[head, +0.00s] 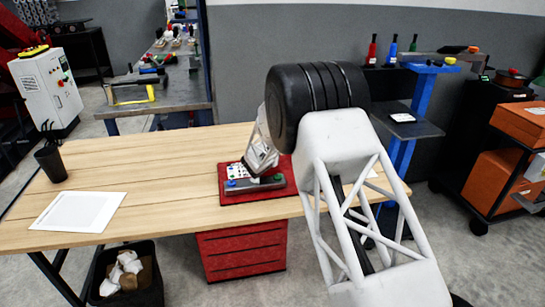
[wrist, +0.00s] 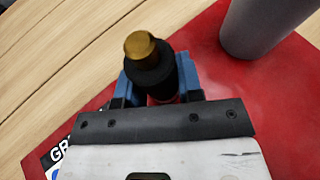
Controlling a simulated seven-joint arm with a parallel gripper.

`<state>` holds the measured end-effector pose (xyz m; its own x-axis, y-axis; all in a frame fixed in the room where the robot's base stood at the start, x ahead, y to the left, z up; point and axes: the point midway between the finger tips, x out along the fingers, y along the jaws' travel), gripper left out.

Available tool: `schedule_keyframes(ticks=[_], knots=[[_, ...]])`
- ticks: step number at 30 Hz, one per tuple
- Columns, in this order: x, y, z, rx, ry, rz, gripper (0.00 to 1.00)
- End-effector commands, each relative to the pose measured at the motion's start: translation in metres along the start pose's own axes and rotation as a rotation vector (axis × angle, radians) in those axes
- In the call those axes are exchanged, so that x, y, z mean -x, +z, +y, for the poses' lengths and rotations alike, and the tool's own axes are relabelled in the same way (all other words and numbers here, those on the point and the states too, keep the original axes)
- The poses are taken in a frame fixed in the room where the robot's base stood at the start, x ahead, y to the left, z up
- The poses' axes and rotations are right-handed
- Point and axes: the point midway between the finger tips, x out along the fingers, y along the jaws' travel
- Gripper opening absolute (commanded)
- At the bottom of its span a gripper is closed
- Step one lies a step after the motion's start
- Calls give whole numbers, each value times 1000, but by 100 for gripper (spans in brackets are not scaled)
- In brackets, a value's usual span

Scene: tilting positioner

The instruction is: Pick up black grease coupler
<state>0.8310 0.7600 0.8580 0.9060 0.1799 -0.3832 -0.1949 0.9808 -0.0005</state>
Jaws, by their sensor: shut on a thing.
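The black grease coupler (wrist: 152,70) with a brass tip shows in the wrist view. It stands between the blue fingers of my gripper (wrist: 158,84), which is shut on it. In the head view my gripper (head: 258,162) is low over the red mat (head: 232,198) on the wooden table. The coupler cannot be made out there, as my gripper and arm cover that spot. The red mat (wrist: 225,85) lies under the coupler in the wrist view. I cannot tell whether the coupler touches it.
A grey cylinder (wrist: 262,28) stands close to the coupler, right of it in the wrist view. A grey bar (head: 255,186) with coloured pieces lies on the mat. A white sheet (head: 79,212) and a black cup (head: 51,163) are at the left. The table between is clear.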

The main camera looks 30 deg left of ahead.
Motion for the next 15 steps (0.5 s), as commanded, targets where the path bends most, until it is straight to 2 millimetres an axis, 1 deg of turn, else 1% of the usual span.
schedule_keyframes(ticks=[8,15], knots=[[12,29,0,-3,1,-2,6],[26,63,0,-2,1,-3,6]])
